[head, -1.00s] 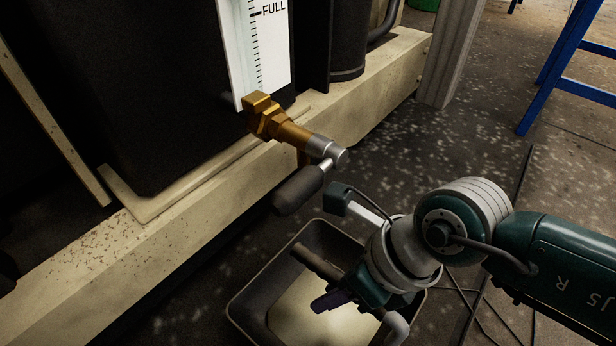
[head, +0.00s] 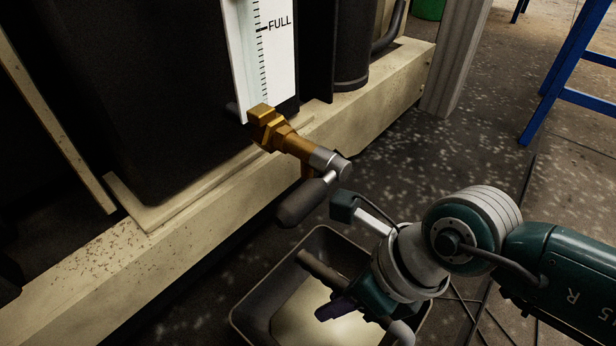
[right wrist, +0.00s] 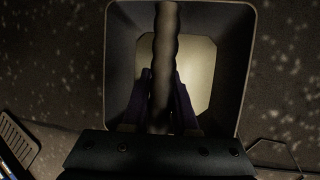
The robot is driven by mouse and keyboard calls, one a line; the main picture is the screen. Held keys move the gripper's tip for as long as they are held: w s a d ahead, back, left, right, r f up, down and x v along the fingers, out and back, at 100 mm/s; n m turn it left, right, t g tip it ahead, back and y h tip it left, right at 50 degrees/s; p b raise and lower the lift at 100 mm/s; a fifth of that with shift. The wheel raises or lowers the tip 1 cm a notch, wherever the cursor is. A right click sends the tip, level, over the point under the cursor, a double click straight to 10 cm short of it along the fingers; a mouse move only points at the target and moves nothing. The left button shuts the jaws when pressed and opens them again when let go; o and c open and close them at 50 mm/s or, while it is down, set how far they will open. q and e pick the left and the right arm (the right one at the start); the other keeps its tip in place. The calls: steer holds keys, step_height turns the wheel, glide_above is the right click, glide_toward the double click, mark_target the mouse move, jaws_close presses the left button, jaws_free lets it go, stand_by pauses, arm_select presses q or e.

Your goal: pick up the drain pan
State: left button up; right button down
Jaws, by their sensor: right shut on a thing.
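The drain pan (head: 262,288) is a dark, open rectangular tub on the floor, low in the middle of the head view, with a pale area in its bottom. A dark bar-shaped handle (head: 318,268) spans it. My right gripper (head: 332,290) reaches in from the right and is shut on this handle. In the right wrist view, the purple fingers (right wrist: 163,88) lie on both sides of the handle (right wrist: 166,45), with the pan (right wrist: 232,70) around and below. My arm hides the pan's right part in the head view. My left gripper is not in view.
A brass drain valve (head: 285,138) with a dark lever (head: 305,200) juts out just above and left of the pan, close to my right wrist. The compressor's beige base rail (head: 200,215) runs behind. A blue stand (head: 555,75) is at upper right. Speckled floor is clear beyond the arm.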

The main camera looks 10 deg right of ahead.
steer(key=d+r+p, duration=0.1)
steer(key=s+d+r+p, duration=0.1)
steer(key=d+r+p, duration=0.1)
steer(key=p, duration=0.1)
steer(key=shift+s+d+r, duration=0.2)
steer(key=shift+s+r, duration=0.1)
steer(key=shift+s, duration=0.05)
steer(key=s+d+r+p, duration=0.4)
steer(key=d+p, duration=0.1)
steer(key=d, duration=0.4)
steer(key=shift+s+r, duration=0.2)
steer(key=shift+s, duration=0.05)
steer(key=c, duration=1.2)
jaws_free()
jaws_close()
